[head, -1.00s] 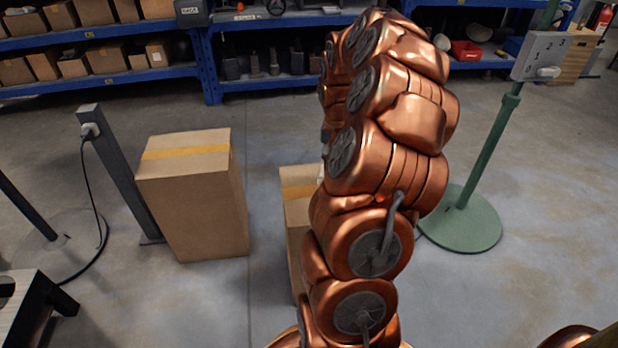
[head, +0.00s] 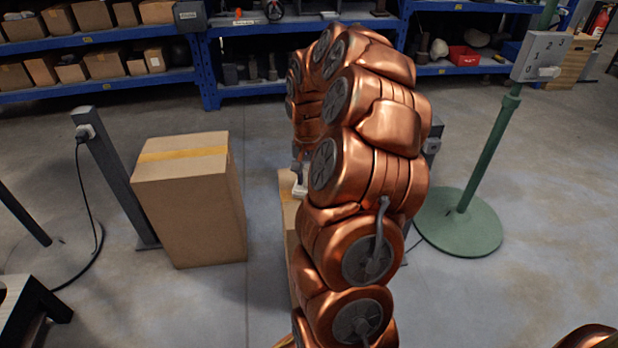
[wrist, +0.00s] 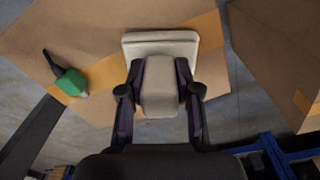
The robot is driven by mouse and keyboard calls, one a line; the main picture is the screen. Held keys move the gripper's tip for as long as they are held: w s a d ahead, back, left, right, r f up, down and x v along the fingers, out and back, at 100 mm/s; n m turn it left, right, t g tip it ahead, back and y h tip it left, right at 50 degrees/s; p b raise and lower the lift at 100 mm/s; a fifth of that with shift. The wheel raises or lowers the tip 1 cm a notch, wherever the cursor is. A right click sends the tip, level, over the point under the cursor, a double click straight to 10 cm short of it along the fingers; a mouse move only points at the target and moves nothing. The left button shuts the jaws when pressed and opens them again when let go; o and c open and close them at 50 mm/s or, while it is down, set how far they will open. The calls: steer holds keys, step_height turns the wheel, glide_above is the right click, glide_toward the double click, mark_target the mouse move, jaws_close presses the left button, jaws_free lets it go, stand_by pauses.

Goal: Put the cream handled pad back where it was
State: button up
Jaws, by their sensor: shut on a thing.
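The cream handled pad (wrist: 159,42) is in my gripper (wrist: 160,95) in the wrist view. My fingers close on both sides of its thick handle, and its flat plate shows beyond them. Behind the pad is the top of a cardboard box (wrist: 100,35) with an orange tape strip; I cannot tell whether the pad touches it. In the head view, the pad (head: 299,190) is a small pale patch beside my arm, over the partly hidden middle box (head: 287,186). My arm hides most of that box.
A taller taped box (head: 190,205) stands to the left. A green piece with a black end (wrist: 70,80) is beside a dark post (wrist: 30,135). A green stand (head: 460,222) is on the right. Blue shelving (head: 210,60) runs along the back. Grey floor lies between.

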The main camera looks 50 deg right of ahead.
steer(key=o, duration=1)
steer(key=shift+r, duration=0.1)
step_height(320, 180, up, 12)
steer(key=p, duration=0.3)
steer(key=shift+w+a, duration=0.1)
steer(key=s+a+r+n+g, duration=0.1)
steer(key=s+a+n, duration=0.2)
steer(key=a, duration=0.7)
steer(key=s+a+n, duration=0.3)
steer(key=a, duration=0.7)
steer(key=s+a+f+n+g, duration=0.1)
steer(key=s+a+n, duration=0.1)
steer(key=s+a, duration=0.2)
steer(key=s+a+f+n, duration=0.1)
steer(key=s+a, duration=0.3)
steer(key=s, duration=0.5)
steer(key=s+a+f+n+g, duration=0.1)
steer(key=s+a+n, duration=0.2)
steer(key=s, duration=0.3)
steer(key=shift+s+a+f+g, duration=0.2)
steer(key=shift+s+a+g, duration=0.1)
steer(key=shift+a, duration=0.25)
